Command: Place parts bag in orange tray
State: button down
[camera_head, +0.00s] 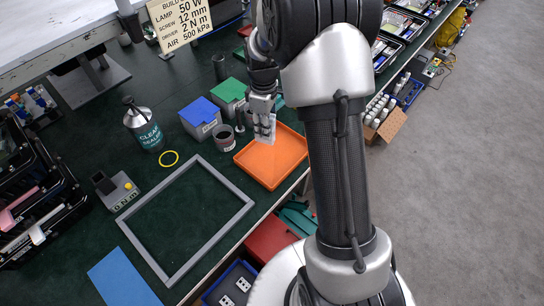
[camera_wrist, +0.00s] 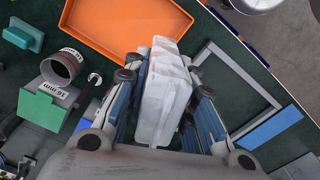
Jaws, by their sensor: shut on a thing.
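The parts bag (camera_wrist: 162,95) is a whitish, translucent packet held between the two fingers of my gripper (camera_wrist: 160,90) in the wrist view. In the head view my gripper (camera_head: 264,118) points down and the bag (camera_head: 266,130) hangs at the left rear edge of the orange tray (camera_head: 272,176). The bag appears to be above the tray's level; the exact gap cannot be told. The tray is empty where it shows, and it also appears at the top of the wrist view (camera_wrist: 92,42), beyond the bag.
Left of the tray are a grey cup (camera_head: 224,138), a blue-lidded box (camera_head: 200,117) and a green-lidded box (camera_head: 229,95). The bench edge runs just right of the tray.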

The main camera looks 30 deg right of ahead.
notch_tip(320, 180, down, 20)
jog(key=b, duration=0.5)
jog(key=shift+r, duration=0.25)
jog(key=shift+f, duration=0.1)
jog(key=c, duration=1.8)
grip_release()
jog(key=shift+f, duration=0.1)
jog(key=o, duration=0.5)
